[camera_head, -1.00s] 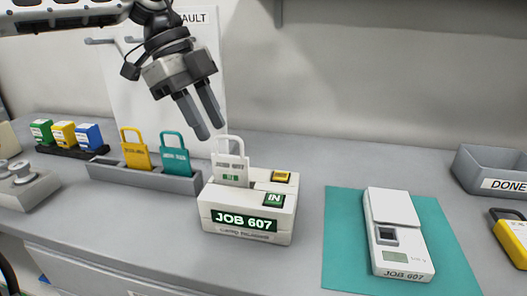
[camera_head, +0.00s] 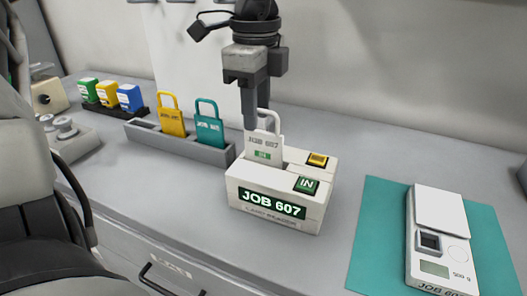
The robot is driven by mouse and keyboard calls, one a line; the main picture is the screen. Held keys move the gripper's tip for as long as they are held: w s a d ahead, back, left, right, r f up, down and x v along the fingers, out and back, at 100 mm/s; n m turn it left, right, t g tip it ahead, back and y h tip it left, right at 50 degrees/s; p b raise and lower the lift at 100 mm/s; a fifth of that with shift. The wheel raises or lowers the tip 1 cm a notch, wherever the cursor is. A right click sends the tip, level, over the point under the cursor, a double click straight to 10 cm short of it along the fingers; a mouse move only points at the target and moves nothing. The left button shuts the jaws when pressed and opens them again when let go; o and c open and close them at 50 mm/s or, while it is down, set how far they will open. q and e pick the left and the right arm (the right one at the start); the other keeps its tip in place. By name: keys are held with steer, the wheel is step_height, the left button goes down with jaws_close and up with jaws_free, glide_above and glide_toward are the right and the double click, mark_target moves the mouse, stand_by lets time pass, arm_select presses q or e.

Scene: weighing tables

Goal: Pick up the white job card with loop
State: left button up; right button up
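The white job card with loop (camera_head: 264,148) stands upright in a slot of the white JOB 607 box (camera_head: 267,206). Its loop points up, and a small green label shows on its face. My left gripper (camera_head: 256,117) comes down from above at the loop. Its fingers are seen nearly edge-on, one nearer and one farther, and look apart. The nearer fingertip is just left of the loop and the farther one is near the loop's top. I cannot tell whether they touch it. My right gripper is not in view.
A grey rack (camera_head: 214,154) left of the box holds a yellow card (camera_head: 172,121) and a teal card (camera_head: 209,131), both with loops. A scale (camera_head: 442,215) sits on a teal mat (camera_head: 379,219) at the right. Coloured blocks (camera_head: 107,94) stand at the back left.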

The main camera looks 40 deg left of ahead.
mark_target(256, 136)
arm_select(q)
steer(key=f, duration=0.5)
steer(key=shift+s+f+p, duration=0.15)
steer(key=shift+s+p, duration=0.05)
steer(key=shift+p, duration=0.2)
jaws_close()
step_height(256, 136, up, 10)
steer(key=shift+d+r, duration=0.1)
